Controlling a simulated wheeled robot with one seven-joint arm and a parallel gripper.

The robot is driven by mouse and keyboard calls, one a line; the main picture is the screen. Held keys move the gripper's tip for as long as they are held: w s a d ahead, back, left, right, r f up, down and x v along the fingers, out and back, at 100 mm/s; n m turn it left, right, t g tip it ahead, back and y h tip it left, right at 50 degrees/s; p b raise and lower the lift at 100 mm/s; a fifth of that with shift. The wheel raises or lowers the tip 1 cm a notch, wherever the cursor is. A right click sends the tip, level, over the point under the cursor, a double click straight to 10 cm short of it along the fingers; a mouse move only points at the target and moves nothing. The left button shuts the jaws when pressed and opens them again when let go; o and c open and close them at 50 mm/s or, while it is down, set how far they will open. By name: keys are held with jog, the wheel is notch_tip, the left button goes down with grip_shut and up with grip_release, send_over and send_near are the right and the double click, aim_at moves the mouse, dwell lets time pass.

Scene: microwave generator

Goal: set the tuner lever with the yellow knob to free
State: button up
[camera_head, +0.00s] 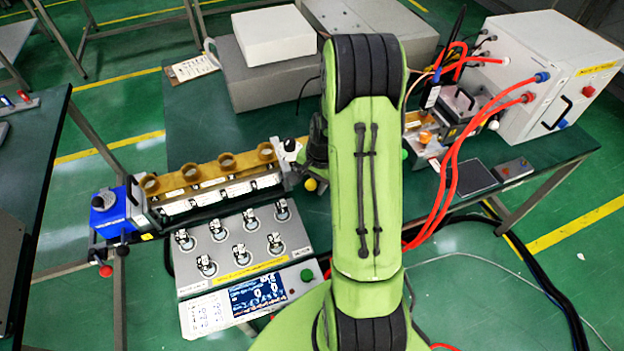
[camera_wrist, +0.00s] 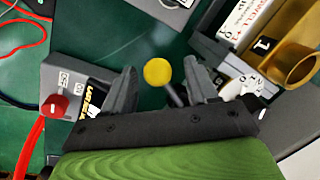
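The tuner lever's yellow knob (camera_wrist: 157,72) shows in the wrist view on a dark stem that runs down and right between my fingers. The knob also shows in the head view (camera_head: 310,184), just left of my green arm. My gripper (camera_wrist: 159,76) is open, with one finger on each side of the knob and stem. Gaps show between knob and fingers, so it is not gripped. In the head view my gripper is mostly hidden behind the arm. I cannot read the lever's position markings.
A brass waveguide (camera_head: 205,172) with round ports runs left of the lever; its end is close right in the wrist view (camera_wrist: 290,60). A grey box with a red knob (camera_wrist: 55,105) is at the left there. Red hoses (camera_head: 452,170) hang from the white cabinet (camera_head: 545,75).

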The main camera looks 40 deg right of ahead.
notch_tip(320, 180, up, 15)
jog(key=s+d+p, duration=0.1)
jog(key=s+p, duration=0.1)
jog(key=shift+s+r+p, duration=0.2)
jog(key=shift+s+p, duration=0.2)
